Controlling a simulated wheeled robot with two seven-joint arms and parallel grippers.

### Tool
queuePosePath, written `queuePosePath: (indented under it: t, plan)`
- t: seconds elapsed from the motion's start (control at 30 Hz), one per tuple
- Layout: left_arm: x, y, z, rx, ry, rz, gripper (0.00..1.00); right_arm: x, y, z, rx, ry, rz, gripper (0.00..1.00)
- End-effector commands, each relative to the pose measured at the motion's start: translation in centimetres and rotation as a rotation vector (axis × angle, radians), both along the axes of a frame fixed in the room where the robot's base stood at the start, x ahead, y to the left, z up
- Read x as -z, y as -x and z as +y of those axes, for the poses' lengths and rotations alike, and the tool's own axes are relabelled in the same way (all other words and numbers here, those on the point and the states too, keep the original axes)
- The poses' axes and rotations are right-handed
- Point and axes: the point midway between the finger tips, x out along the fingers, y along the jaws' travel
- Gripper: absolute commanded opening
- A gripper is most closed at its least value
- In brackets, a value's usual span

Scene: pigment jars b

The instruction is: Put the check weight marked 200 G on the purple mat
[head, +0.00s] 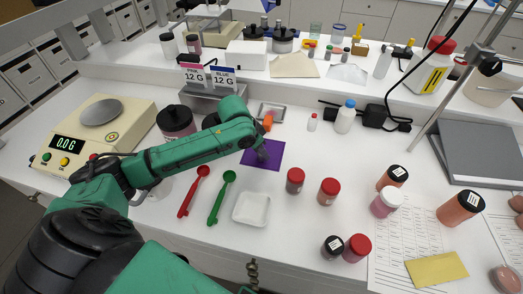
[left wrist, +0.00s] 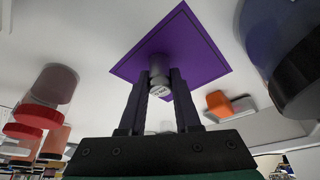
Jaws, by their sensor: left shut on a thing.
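The purple mat (head: 275,147) lies flat on the white bench near the middle of the head view. It also fills the centre of the left wrist view (left wrist: 195,45). My left gripper (head: 262,155) reaches over the mat, pointing down. In the left wrist view its two fingers (left wrist: 160,82) are shut on a small grey cylindrical check weight (left wrist: 158,65). The weight has a pale label whose print is too small to read surely. It is over the mat, at or close to its surface; contact is unclear. My right gripper is not in view.
A small metal tray (head: 278,108) with an orange thing (head: 268,121) stands behind the mat. A dark-lidded jar (head: 177,122) is left. Red and green scoops (head: 221,198), a white dish (head: 252,209) and red-capped jars (head: 295,180) stand in front and right. A balance (head: 75,145) is far left.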

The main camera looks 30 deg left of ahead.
Motion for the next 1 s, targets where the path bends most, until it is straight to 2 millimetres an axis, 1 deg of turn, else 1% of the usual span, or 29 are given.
queuePosePath:
  t: [0.03,0.1,0.37,0.47,0.57,0.83,0.9,1.0]
  plan:
    - [0.1,0.0,0.0,0.000,0.000,0.001,0.39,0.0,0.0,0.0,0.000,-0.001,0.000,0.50]
    - [0.1,0.0,0.0,0.000,0.000,0.001,0.61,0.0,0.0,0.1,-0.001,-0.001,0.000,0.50]
    - [0.0,0.0,0.0,0.000,0.000,0.001,0.61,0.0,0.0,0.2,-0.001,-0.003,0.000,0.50]
    - [-0.4,0.1,0.1,0.000,0.000,0.000,0.61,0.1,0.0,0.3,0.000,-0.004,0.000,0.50]
    - [-1.8,0.6,0.4,-0.001,-0.001,-0.002,0.61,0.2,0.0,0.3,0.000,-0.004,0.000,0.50]
    - [-8.5,3.1,1.5,-0.001,-0.003,-0.003,0.61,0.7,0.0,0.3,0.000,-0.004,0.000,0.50]
    - [-9.8,3.6,1.7,-0.002,-0.002,-0.002,0.61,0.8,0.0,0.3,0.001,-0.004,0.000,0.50]
    - [-10.9,4.1,1.8,0.000,-0.001,0.001,0.61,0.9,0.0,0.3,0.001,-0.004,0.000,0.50]
